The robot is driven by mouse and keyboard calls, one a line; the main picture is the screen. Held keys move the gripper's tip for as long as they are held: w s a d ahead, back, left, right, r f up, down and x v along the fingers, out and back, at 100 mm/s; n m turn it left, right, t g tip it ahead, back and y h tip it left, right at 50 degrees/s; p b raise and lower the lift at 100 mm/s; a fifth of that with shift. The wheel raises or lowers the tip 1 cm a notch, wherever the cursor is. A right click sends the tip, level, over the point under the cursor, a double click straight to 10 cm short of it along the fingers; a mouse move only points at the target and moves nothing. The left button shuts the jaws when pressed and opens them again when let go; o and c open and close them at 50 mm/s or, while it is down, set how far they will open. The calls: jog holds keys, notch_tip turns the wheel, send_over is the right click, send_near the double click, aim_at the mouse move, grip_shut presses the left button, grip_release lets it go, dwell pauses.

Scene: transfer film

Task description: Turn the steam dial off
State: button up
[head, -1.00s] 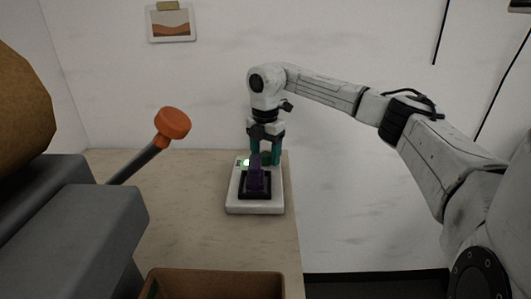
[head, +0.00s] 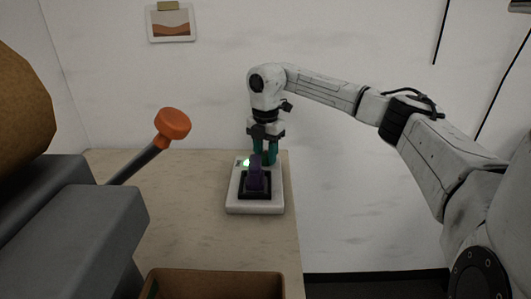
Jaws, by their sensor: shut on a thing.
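A white machine base (head: 234,203) stands on the table near its right edge. A small light (head: 247,162) glows pale green at the back left of the base. My gripper (head: 266,160) points down at the back of the base, behind the purple part, its teal fingers close together. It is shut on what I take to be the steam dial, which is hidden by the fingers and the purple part. The dial's angle cannot be read.
The beige table (head: 190,225) has free room left of the base. A grey machine (head: 70,230) with an orange-knobbed lever (head: 173,124) fills the left side. A brown box (head: 215,282) is at the front. A picture (head: 171,22) hangs on the wall.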

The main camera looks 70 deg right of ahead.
jog(key=n+p, duration=0.1)
jog(key=n, duration=0.3)
jog(key=shift+r, duration=0.1)
jog(key=n+p, duration=0.1)
jog(key=n, duration=0.3)
jog(key=shift+n, duration=0.3)
jog(key=n+p, duration=0.1)
jog(key=n, duration=0.3)
jog(key=shift+d+n, duration=0.1)
jog(key=shift+n, duration=0.2)
jog(key=shift+n+p, duration=0.3)
jog(key=shift+n, duration=1.9)
jog(key=o, duration=1)
